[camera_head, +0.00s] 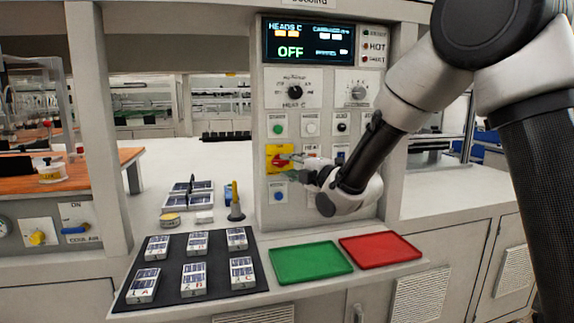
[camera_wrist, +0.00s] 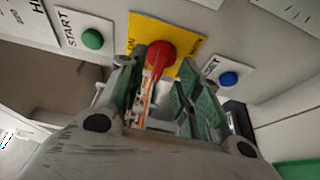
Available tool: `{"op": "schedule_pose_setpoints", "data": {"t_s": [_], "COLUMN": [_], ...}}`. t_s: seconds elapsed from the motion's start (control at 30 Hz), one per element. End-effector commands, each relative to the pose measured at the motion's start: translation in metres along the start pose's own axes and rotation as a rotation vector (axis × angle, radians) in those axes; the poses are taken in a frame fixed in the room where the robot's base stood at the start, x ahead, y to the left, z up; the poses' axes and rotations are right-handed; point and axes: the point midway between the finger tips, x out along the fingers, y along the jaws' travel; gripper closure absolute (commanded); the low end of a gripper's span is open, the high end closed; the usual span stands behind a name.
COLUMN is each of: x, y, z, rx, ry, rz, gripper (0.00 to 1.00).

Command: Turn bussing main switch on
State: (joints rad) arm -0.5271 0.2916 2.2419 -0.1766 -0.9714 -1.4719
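The bussing main switch is a red rotary knob (camera_wrist: 160,56) on a yellow plate (camera_wrist: 188,45) in the wrist view. The plate's lettering includes a partly legible "ON" at its left. In the head view the red knob (camera_head: 279,161) sits on the panel's left side, partly covered by my gripper (camera_head: 296,166). In the wrist view my gripper (camera_wrist: 158,72) is open, its fingers apart with the knob at their tips between them. The left finger is close to the knob; contact is unclear. The display (camera_head: 308,41) above reads OFF.
A green START button (camera_wrist: 93,39) and a blue button (camera_wrist: 229,78) flank the switch plate. Below the panel are a green tray (camera_head: 310,275), a red tray (camera_head: 397,262) and a dark mat (camera_head: 215,267) holding several small packs. A yellow-and-dark upright item (camera_head: 236,203) stands nearby.

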Motion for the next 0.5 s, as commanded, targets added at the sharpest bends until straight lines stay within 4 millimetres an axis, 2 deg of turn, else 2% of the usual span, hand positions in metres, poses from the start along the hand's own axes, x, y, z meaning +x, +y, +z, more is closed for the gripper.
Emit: {"op": "schedule_pose_setpoints", "data": {"t_s": [0.1,0.2,0.5], "x": [0.018,0.026,0.03], "y": [0.0,0.0,0.0], "z": [0.0,0.0,0.0], "rx": [0.001,0.001,0.002], "ry": [0.0,0.0,0.0], "rz": [0.0,0.0,-0.002], "gripper": [0.66,0.66,0.66]}}
